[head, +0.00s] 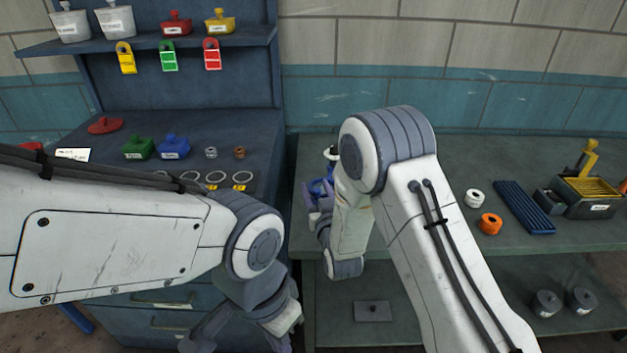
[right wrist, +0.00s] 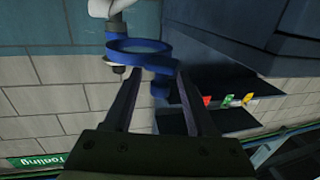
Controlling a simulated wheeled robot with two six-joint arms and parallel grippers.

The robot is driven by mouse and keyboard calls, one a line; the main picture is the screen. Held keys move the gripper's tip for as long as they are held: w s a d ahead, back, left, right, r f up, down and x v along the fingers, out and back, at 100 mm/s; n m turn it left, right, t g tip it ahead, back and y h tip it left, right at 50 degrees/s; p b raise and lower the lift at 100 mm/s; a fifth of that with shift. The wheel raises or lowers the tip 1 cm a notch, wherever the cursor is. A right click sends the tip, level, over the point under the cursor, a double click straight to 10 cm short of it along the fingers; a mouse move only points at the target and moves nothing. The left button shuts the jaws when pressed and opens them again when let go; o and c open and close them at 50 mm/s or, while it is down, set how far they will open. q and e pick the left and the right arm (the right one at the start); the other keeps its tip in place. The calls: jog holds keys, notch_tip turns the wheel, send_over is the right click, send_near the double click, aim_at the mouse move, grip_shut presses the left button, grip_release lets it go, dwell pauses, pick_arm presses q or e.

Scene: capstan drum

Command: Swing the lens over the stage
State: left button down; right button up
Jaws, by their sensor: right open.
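The lens shows in the right wrist view as a blue ring (right wrist: 140,50) with a blue arm and a short blue stub. In the head view, a small blue part (head: 318,187) shows beside my right gripper (head: 311,192), mostly hidden by my right arm. In the right wrist view my right gripper (right wrist: 157,70) is open; its fingertips are near the ring and the stub lies between the fingers. Contact cannot be told. I cannot make out the stage. My left gripper (head: 238,343) is low at the bottom edge of the head view, partly cut off.
A grey-green table (head: 570,160) at the right holds a white roll (head: 474,198), an orange roll (head: 490,223), a blue ridged block (head: 524,207) and a yellow-topped box (head: 592,190).

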jog(key=shift+x, duration=1.25)
grip_shut()
dwell(0.5)
